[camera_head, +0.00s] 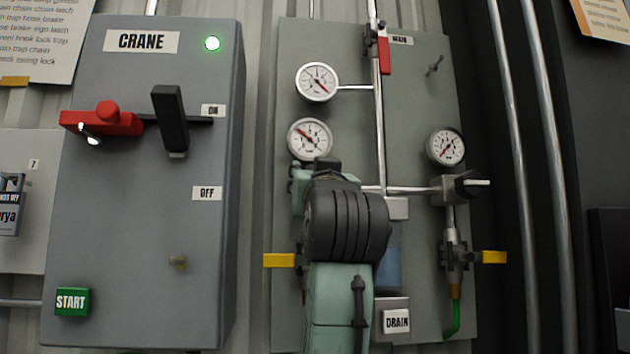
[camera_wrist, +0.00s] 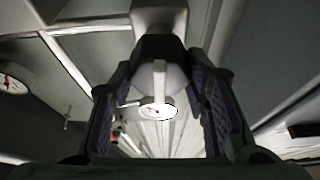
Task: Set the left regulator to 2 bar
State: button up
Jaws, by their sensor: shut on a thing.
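The grey regulator panel (camera_head: 420,95) carries the left regulator, which is mostly hidden behind my arm in the head view. Its round white gauge (camera_head: 310,139) shows just above my wrist, with a red needle toward the upper left; the numbers are too small to read. In the wrist view a dark regulator knob (camera_wrist: 158,46) sits between the fingers of my gripper (camera_wrist: 160,75), which is shut on it. A gauge (camera_wrist: 157,109) shows beyond the knob. The fingertips are hidden in the head view.
The right regulator (camera_head: 461,186) has its own gauge (camera_head: 446,146). Another gauge (camera_head: 318,81) and a red-handled main valve (camera_head: 383,52) sit above. Yellow handles (camera_head: 279,260) flank my arm. The crane box (camera_head: 150,230) stands close on the left, its lamp (camera_head: 212,43) green.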

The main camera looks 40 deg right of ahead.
jog(key=shift+m+g+h, duration=0.3)
jog(key=shift+m+h, duration=0.2)
jog(key=shift+m, duration=0.3)
jog(key=o, duration=1.1)
jog(key=v, duration=1.2)
